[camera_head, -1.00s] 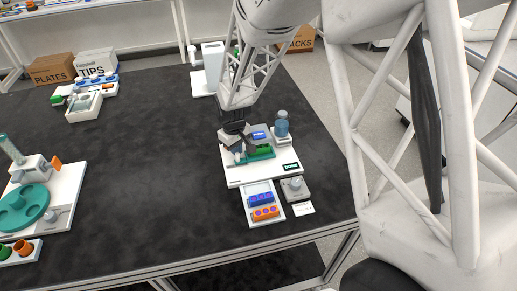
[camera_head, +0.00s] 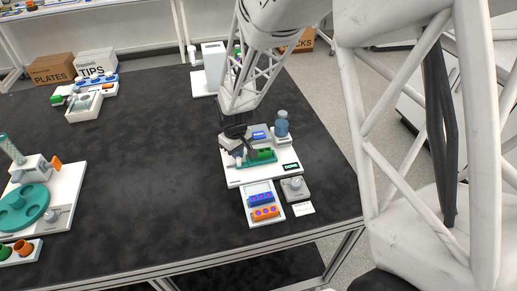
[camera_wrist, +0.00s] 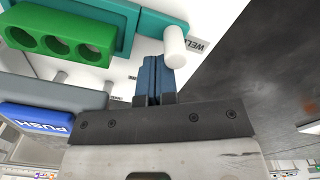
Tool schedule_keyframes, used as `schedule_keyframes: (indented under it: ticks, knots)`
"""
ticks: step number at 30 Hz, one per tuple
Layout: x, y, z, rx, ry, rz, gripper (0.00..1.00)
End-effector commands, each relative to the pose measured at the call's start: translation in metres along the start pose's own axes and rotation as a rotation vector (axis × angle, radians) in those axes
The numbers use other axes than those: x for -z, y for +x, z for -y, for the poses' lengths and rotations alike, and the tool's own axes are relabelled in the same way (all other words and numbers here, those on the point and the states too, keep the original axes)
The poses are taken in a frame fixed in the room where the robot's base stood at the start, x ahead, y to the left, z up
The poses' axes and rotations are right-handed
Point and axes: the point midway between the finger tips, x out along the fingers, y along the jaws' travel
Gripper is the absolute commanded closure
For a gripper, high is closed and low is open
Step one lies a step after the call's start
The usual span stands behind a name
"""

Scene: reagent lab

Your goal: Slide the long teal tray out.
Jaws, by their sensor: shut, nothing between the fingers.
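The long teal tray (camera_head: 258,163) lies on a white device (camera_head: 240,180) and carries a green block (camera_head: 264,154). In the wrist view the teal tray (camera_wrist: 150,25) runs along the top. The green block with round holes (camera_wrist: 60,33) shows at the upper left. A white peg (camera_wrist: 175,46) stands up near the tray's end. My gripper (camera_head: 237,153) is at the tray's left end. In the wrist view its blue fingers (camera_wrist: 153,75) are shut together with nothing between them, right beside the peg. I cannot tell whether they touch it.
A blue PUSH button (camera_wrist: 38,118) is on the device, also visible in the head view (camera_head: 259,135). The dark table at left centre is clear.

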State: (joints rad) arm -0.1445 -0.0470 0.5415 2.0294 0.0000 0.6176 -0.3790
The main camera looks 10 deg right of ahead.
Motion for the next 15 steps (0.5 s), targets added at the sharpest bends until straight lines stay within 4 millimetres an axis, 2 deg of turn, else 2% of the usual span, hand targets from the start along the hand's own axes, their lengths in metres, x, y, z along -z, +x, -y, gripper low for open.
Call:
schedule_keyframes:
  ticks: [15]
  knots:
    - [-0.013,0.000,0.007,0.000,0.000,0.001,1.00]
